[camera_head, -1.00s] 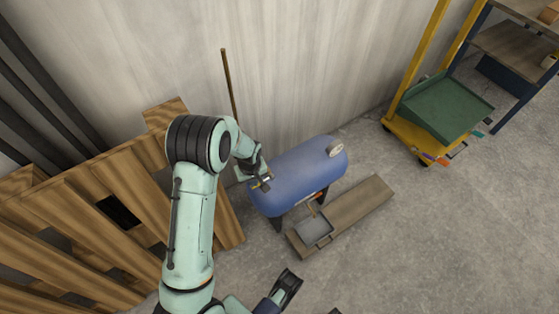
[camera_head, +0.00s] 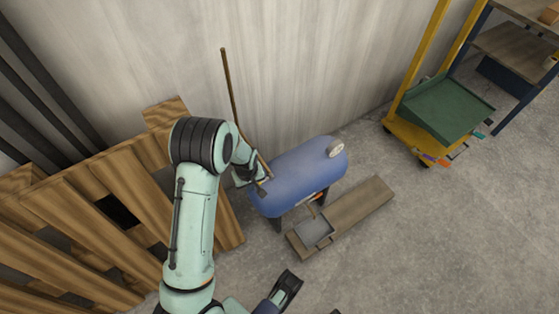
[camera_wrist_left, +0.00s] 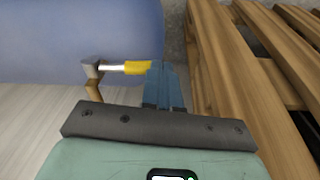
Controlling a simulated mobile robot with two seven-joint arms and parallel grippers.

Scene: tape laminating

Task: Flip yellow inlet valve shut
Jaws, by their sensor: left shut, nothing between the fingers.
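The yellow inlet valve handle (camera_wrist_left: 137,67) shows in the left wrist view. It is a yellow-sleeved lever on a metal stem and lies sideways across the picture, beside the blue tank (camera_wrist_left: 75,35). The stem joins a grey and brass fitting (camera_wrist_left: 91,68) at its left end. My left gripper (camera_wrist_left: 165,75) is shut and empty, its blue-grey fingers at the handle's right end; touching or just apart, I cannot tell. In the head view my left gripper (camera_head: 262,187) is at the left end of the tank (camera_head: 300,173), and the handle is hidden there.
A brown pole (camera_head: 230,90) leans on the wall behind the tank. Wooden pallets (camera_head: 90,215) stand close on the left. A plank (camera_head: 360,205) with a grey tray (camera_head: 313,231) lies in front. A yellow cart (camera_head: 412,140) stands right. The floor at lower right is clear.

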